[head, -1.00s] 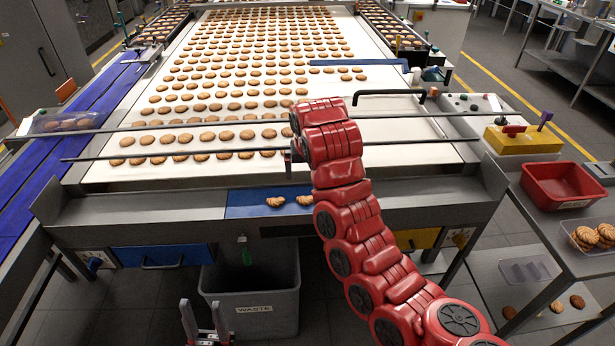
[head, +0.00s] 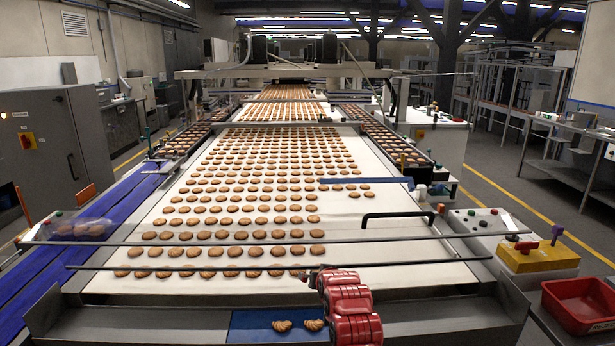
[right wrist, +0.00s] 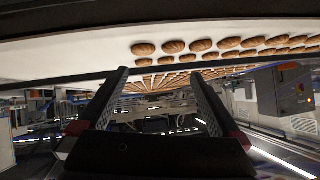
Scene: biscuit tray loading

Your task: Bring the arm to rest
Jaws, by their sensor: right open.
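My right arm (head: 348,310) is red and segmented and comes up from the bottom edge of the head view, right of centre. Its end is at the front edge of the conveyor, near the thin metal rails. In the right wrist view my right gripper (right wrist: 157,95) is open, its two dark fingers apart with nothing between them. The white conveyor belt (right wrist: 60,55) with biscuits appears beyond the fingers, and the picture is tilted upside down. My left gripper is not in view.
The conveyor (head: 400,275) carries rows of biscuits. Two biscuits (head: 298,325) lie on a blue pad (head: 250,320) in front. A red bin (head: 578,305) and a yellow control box (head: 540,258) stand at the right. A blue belt (head: 110,205) runs along the left.

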